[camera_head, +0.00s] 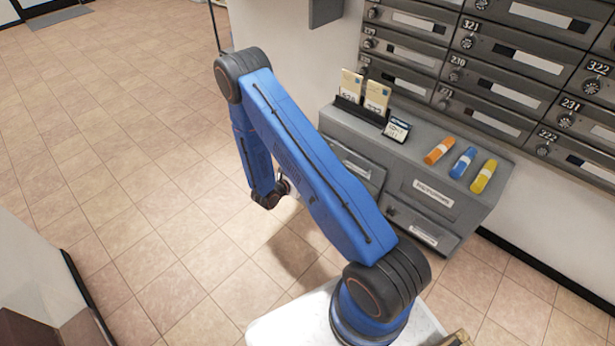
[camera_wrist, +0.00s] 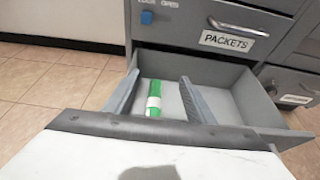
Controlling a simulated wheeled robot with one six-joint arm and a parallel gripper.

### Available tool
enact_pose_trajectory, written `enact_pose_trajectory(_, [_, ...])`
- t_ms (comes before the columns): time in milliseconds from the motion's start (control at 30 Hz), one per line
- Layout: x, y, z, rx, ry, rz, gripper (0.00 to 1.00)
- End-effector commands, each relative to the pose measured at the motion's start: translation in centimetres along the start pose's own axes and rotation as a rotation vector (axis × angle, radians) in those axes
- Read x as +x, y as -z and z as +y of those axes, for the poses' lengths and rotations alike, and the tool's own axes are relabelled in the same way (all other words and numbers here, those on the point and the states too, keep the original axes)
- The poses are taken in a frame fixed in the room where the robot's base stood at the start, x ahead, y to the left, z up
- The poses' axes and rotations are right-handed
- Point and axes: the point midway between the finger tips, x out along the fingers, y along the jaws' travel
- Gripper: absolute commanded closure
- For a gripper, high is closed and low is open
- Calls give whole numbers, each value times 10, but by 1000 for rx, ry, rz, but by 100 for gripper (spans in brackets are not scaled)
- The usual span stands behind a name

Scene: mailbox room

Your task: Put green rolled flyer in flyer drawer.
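The green rolled flyer (camera_wrist: 154,98), with a white band, lies lengthwise on the floor of an open drawer (camera_wrist: 262,98) in the wrist view. The drawer's front label is hidden. My gripper (camera_head: 268,197) hangs at the end of the bent arm, left of the grey cabinet in the head view. Nothing is visibly held.
Orange (camera_head: 439,150), blue (camera_head: 463,162) and yellow (camera_head: 484,176) rolls lie on the cabinet top (camera_head: 420,160), right of a card holder (camera_head: 360,105). A drawer labelled PACKETS (camera_wrist: 228,40) is above the open one. Mailboxes (camera_head: 500,70) line the wall. Tiled floor to the left is clear.

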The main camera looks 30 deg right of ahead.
Motion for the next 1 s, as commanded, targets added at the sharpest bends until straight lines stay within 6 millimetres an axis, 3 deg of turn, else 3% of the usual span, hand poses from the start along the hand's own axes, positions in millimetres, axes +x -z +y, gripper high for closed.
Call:
enact_pose_trajectory(367, [-9,0,0,-1,-2,0,50])
enact_pose_trajectory(1000, [-121,0,1,-1,-4,1,50])
